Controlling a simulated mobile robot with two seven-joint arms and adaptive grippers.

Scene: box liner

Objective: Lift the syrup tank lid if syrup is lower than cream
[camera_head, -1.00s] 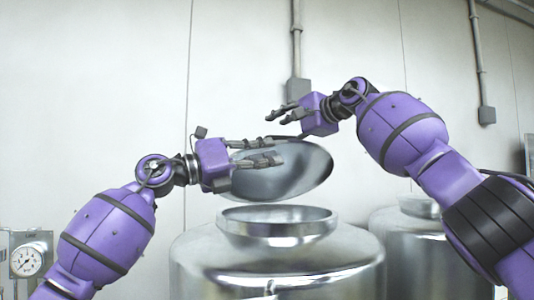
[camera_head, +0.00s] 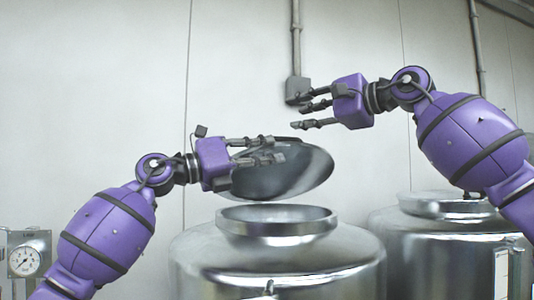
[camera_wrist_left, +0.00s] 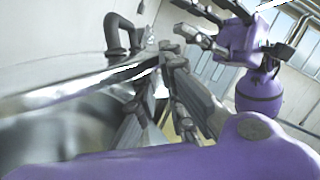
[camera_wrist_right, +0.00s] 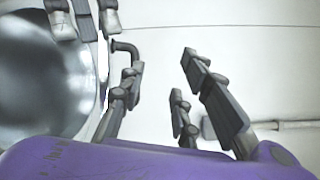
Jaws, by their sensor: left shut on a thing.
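A shiny metal lid (camera_head: 308,172) is held tilted above the front tank's (camera_head: 275,262) round open mouth, clear of its rim (camera_head: 277,228). My left gripper (camera_head: 268,152) is shut on the lid near its upper left edge. The lid also fills the left of the left wrist view (camera_wrist_left: 50,95) and of the right wrist view (camera_wrist_right: 35,75). My right gripper (camera_head: 296,112) is open and empty, above and to the right of the lid, not touching it. Its spread fingers show in the right wrist view (camera_wrist_right: 158,85). No syrup or cream label is readable.
A second metal tank (camera_head: 425,240) stands at the right, partly behind the front one, with a panel (camera_head: 502,272) before it. A round dial gauge (camera_head: 25,261) is at the lower left; its reading is too small. A grey conduit box (camera_head: 298,89) is on the wall.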

